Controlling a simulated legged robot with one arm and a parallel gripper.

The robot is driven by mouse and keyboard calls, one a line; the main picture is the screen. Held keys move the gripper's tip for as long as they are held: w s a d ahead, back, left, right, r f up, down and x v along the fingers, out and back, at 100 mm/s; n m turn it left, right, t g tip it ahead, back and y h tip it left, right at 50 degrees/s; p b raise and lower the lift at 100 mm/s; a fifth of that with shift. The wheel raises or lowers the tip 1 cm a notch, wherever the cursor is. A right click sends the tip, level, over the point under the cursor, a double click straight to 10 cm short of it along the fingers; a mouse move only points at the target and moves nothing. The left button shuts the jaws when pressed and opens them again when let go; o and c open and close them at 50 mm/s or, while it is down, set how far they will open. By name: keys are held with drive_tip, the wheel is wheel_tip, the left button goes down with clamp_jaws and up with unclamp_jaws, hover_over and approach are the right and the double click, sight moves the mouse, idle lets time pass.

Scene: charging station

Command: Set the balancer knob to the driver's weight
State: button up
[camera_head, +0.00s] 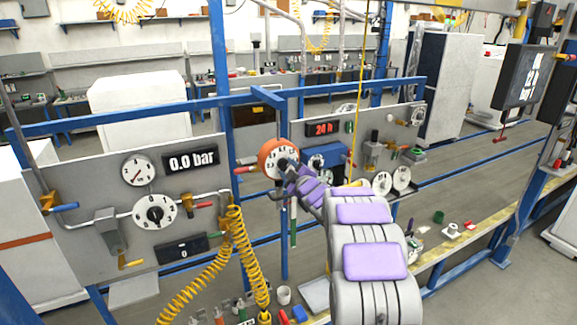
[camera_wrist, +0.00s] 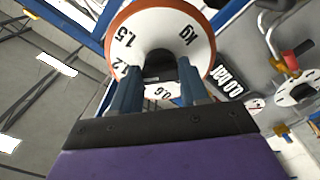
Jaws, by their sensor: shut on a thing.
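The balancer dial (camera_head: 279,155) has an orange rim and a white face. It hangs on the blue frame near the centre of the head view. In the wrist view the dial (camera_wrist: 190,36) fills the top centre and shows "1.5", "kg", "1.2" and "0.9", tilted. My gripper (camera_head: 288,167) reaches it from the lower right. Its two blue-grey fingers (camera_wrist: 158,82) are shut on the dark centre knob (camera_wrist: 159,63). The fingers hide part of the dial face and the knob's sides. I cannot tell which value the knob points at.
A grey panel (camera_head: 90,200) at left carries gauges and a "0.0 bar" display (camera_head: 193,160). A panel at right has a red-lit display (camera_head: 324,128). Yellow coiled hoses (camera_head: 237,255) hang below the dial. A dark screen (camera_head: 523,76) hangs at right, its text unclear.

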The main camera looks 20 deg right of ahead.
drive_tip(key=shift+f+m+p, duration=0.3)
drive_tip(key=shift+f+m, duration=0.15)
drive_tip(key=shift+m, duration=0.05)
drive_tip(key=shift+f, duration=0.1)
drive_tip(key=o, duration=1.1)
drive_tip(key=shift+d, duration=0.2)
drive_tip(key=shift+c, duration=0.2)
drive_tip(key=shift+r, duration=0.3)
drive_tip(key=s+b, duration=0.3)
drive_tip(key=s, duration=1.4)
drive_tip(key=shift+s+d, duration=0.15)
drive_tip(key=shift+d, duration=0.25)
drive_tip(key=shift+f, duration=0.1)
